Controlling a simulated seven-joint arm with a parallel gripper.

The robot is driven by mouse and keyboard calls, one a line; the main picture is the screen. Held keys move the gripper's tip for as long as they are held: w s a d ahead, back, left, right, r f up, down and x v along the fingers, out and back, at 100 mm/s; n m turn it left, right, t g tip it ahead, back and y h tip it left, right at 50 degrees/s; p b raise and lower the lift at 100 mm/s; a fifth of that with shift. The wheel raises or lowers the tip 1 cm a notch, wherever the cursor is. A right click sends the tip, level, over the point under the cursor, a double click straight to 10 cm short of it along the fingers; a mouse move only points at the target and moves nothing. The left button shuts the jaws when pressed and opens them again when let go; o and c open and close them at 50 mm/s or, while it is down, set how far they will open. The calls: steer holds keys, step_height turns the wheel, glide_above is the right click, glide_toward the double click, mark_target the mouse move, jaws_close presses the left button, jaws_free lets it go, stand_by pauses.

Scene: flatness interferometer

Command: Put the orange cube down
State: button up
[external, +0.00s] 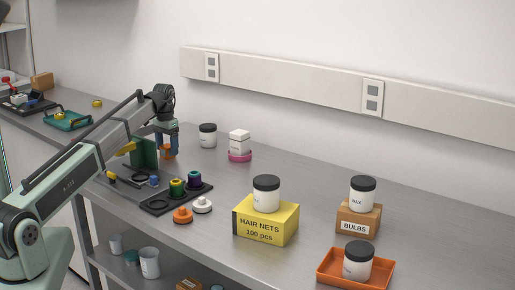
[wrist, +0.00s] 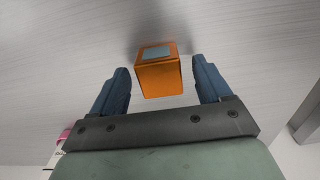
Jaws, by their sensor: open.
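The orange cube (wrist: 160,78) stands on the grey metal bench between the two blue fingers of my gripper (wrist: 160,80) in the wrist view. It has a grey patch on one face. A gap shows between the cube and each finger, so the gripper is open and not holding it. In the external view my gripper (external: 167,150) points down at the bench, and the orange cube (external: 170,153) shows partly at its fingers. The fingers hide part of the cube there.
A green upright plate (external: 145,152) stands just left of my gripper. A dark tray (external: 160,207) with coloured spools lies in front. The bench right of the yellow box (external: 265,228) holds more jars.

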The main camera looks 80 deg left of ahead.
mark_target(167, 146)
step_height(167, 146, up, 11)
stand_by(0.4)
stand_by(0.5)
